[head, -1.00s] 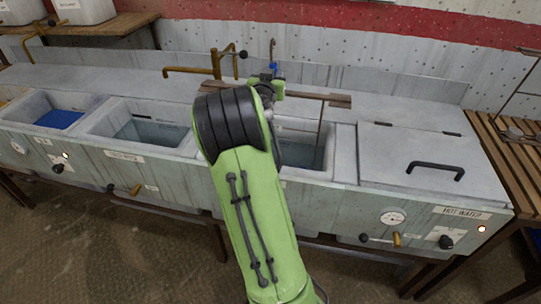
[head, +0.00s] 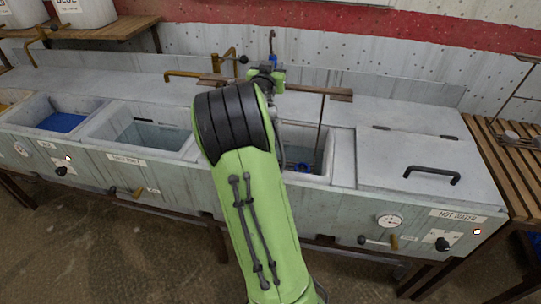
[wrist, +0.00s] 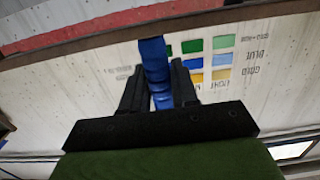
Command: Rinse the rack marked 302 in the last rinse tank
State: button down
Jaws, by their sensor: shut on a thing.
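My gripper (head: 268,72) is above the back of the tank bench, partly hidden by my green arm. In the wrist view its two black fingers (wrist: 157,78) are shut on a blue grip piece (wrist: 153,50). The held rack (head: 338,95) shows as a brown bar with a thin rod (head: 321,125) running down into the open tank (head: 322,180) right of my arm. Blue shapes (head: 300,167) show low in that tank; whether they hang from the rack I cannot tell. No number is readable on the rack. My arm hides part of this tank.
A closed lid with a black handle (head: 432,174) covers the section marked HOT WATER, right of the open tank. Left are a water tank (head: 150,135) and one with blue liquid (head: 68,121). Brass taps (head: 200,74) stand behind. A slatted wooden table (head: 517,160) is at right.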

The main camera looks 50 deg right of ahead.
jog(key=r+p, duration=0.2)
jog(key=r, duration=0.2)
jog(key=r+p, duration=0.2)
jog(key=r, duration=0.2)
jog(key=a+r+p, duration=0.1)
jog(key=r+p, duration=0.1)
jog(key=r, duration=0.3)
jog(key=shift+s+a+r+p, duration=0.1)
jog(key=shift+s+p, duration=0.2)
jog(key=shift+p, duration=0.1)
